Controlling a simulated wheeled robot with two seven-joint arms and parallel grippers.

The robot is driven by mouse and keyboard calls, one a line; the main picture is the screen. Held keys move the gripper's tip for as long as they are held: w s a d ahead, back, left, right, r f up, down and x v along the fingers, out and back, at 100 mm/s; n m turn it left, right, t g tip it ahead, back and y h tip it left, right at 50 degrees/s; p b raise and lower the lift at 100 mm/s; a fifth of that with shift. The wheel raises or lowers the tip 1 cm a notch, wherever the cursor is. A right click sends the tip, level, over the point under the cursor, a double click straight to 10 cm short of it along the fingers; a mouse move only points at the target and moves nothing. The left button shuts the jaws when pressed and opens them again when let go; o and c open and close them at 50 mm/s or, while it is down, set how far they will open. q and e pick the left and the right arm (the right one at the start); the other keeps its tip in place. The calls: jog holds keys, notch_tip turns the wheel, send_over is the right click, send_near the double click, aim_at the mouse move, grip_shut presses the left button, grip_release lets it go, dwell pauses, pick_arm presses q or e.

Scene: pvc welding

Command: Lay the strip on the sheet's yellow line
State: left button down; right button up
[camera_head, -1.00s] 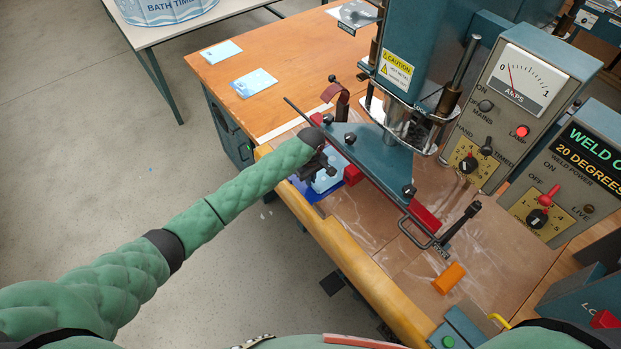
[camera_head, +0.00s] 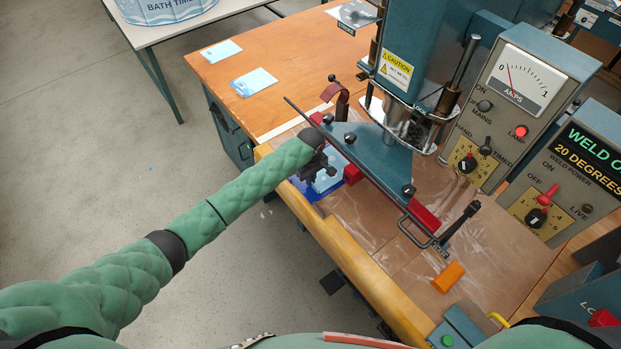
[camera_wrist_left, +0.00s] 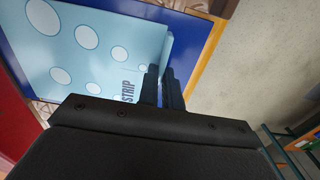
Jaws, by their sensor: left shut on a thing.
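My left gripper (camera_head: 322,168) is at the front left edge of the welding bench, beside the press. In the left wrist view its dark fingers (camera_wrist_left: 166,88) are close together on the edge of a light blue piece with white ovals, the strip (camera_wrist_left: 128,62), which has the word STRIP by the fingers. In the head view the light blue piece (camera_head: 325,183) is partly hidden by the gripper. It is over a dark blue tray (camera_wrist_left: 198,38). I cannot make out a yellow line or tell a separate sheet apart. My right gripper is not in view.
The press's blue plate (camera_head: 375,158) with its red bar and handle stands just right of the gripper. An orange block (camera_head: 448,277) lies near the front of the bench. Two light blue cards (camera_head: 254,82) lie on the wooden table at the back left. Control boxes (camera_head: 520,85) stand at the right.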

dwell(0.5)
pick_arm(q)
jog(key=c, duration=1.5)
grip_release()
jog(key=shift+r, duration=0.1)
jog(key=shift+s+a+r, duration=0.15)
jog(key=shift+a+r, duration=0.05)
jog(key=shift+r, duration=0.6)
jog(key=shift+s+a+r, duration=0.1)
jog(key=shift+a+r, duration=0.05)
jog(key=shift+r, duration=0.65)
jog(key=s+a+r, duration=0.3)
jog(key=s+a, duration=0.1)
jog(key=a, duration=0.2)
jog(key=shift+s+a, duration=0.25)
jog(key=shift+s, duration=0.15)
